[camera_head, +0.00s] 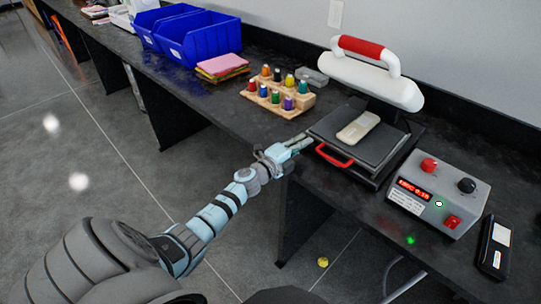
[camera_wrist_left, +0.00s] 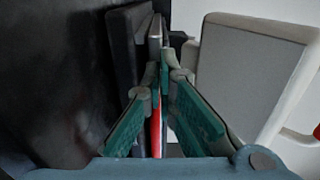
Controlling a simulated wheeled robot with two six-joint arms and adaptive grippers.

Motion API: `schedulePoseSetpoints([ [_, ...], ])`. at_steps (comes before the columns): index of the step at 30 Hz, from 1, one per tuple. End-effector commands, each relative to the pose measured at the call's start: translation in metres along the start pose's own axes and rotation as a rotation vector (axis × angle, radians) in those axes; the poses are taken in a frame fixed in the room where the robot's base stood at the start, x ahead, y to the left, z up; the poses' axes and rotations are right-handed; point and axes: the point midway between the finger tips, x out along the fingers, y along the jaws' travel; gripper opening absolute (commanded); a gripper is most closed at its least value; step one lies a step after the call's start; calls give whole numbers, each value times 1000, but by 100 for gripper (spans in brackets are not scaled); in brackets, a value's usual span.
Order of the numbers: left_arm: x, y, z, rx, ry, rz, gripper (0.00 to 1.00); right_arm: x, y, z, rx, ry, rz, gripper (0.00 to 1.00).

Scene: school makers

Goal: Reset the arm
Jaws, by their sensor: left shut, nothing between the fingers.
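My left arm reaches in from the lower left in the head view. Its left gripper (camera_head: 303,142) is at the front edge of the bench, just left of the heat press (camera_head: 323,126). The fingers are shut with nothing between them. In the left wrist view the gripper (camera_wrist_left: 164,72) has its tips close together, pointing at the edge of the press. The red handle (camera_head: 334,155) of the press is just right of the fingertips; whether they touch it I cannot tell. My right gripper is not in view.
A beige case (camera_head: 358,129) lies on the press plate, under the raised white top (camera_head: 370,80). A control box (camera_head: 440,192) and a black device (camera_head: 495,246) stand to the right. A wooden rack of small bottles (camera_head: 278,98), sticky notes (camera_head: 222,66) and blue bins (camera_head: 205,38) are farther back.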

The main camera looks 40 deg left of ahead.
Motion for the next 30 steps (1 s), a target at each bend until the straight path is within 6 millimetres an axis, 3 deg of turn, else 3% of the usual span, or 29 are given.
schedulePoseSetpoints([
  [2, -12, -1, -5, 2, 10, 3, 0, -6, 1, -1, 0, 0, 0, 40],
  [4, -39, 2, -5, 4, 13, 6, 0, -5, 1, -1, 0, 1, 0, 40],
  [9, -88, 11, -4, 7, 13, 4, 0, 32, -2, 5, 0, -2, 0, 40],
  [15, -105, 6, -3, 3, 11, 3, 0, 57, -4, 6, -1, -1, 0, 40],
  [24, -106, 3, -1, -43, 0, 10, 0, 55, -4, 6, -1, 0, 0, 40],
  [27, -109, 34, 26, -131, -71, 77, 0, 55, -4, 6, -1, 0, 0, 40],
  [29, -117, 70, 50, -224, -153, 146, 0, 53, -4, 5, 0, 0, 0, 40],
  [30, -128, 102, 67, -308, -226, 205, 0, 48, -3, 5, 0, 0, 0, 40],
])
